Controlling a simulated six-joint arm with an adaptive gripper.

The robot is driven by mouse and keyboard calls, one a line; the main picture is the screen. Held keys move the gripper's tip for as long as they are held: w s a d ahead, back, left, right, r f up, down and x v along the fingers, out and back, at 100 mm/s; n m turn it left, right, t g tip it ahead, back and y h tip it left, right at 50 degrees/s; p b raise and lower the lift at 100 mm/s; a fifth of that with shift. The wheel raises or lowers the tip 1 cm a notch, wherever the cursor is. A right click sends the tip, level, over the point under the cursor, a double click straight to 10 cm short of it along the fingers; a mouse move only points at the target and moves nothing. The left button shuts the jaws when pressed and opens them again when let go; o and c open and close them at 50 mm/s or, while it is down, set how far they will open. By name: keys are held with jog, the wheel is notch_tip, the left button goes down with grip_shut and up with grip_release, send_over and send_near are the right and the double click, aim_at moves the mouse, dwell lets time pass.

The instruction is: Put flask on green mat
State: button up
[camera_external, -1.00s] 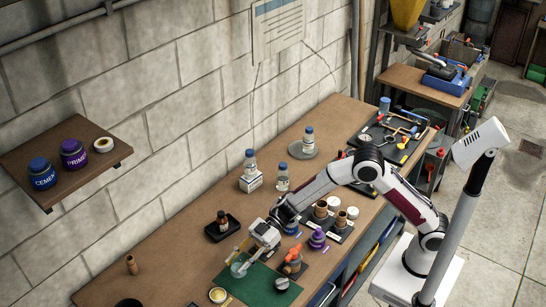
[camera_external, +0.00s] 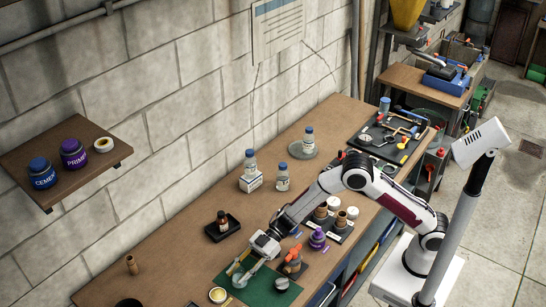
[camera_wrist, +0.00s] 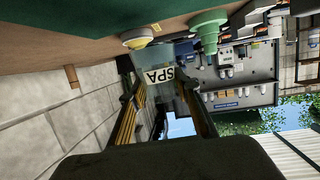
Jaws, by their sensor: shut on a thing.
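The flask (camera_wrist: 160,76) is a clear, pale vessel with a label reading "SPA" in the wrist view. My gripper (camera_wrist: 160,95) is shut on it, one finger on each side. In the external view my gripper (camera_external: 247,270) is low over the left part of the green mat (camera_external: 265,292). The flask (camera_external: 239,281) is a small pale shape there, partly covered by the fingers. I cannot tell whether its base touches the mat.
An orange-topped bottle (camera_external: 293,262) and a purple bottle (camera_external: 317,238) stand to the right. A black tray (camera_external: 222,228) lies behind.

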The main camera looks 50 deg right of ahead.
jog(key=shift+f, duration=0.1)
jog(key=shift+f, duration=1.8)
jog(key=o, duration=1.1)
jog(key=shift+f, duration=0.1)
jog(key=shift+o, duration=0.2)
jog(key=shift+d+r, duration=0.25)
jog(key=shift+d, duration=0.15)
jog(key=v, duration=1.1)
jog(key=shift+r, duration=0.1)
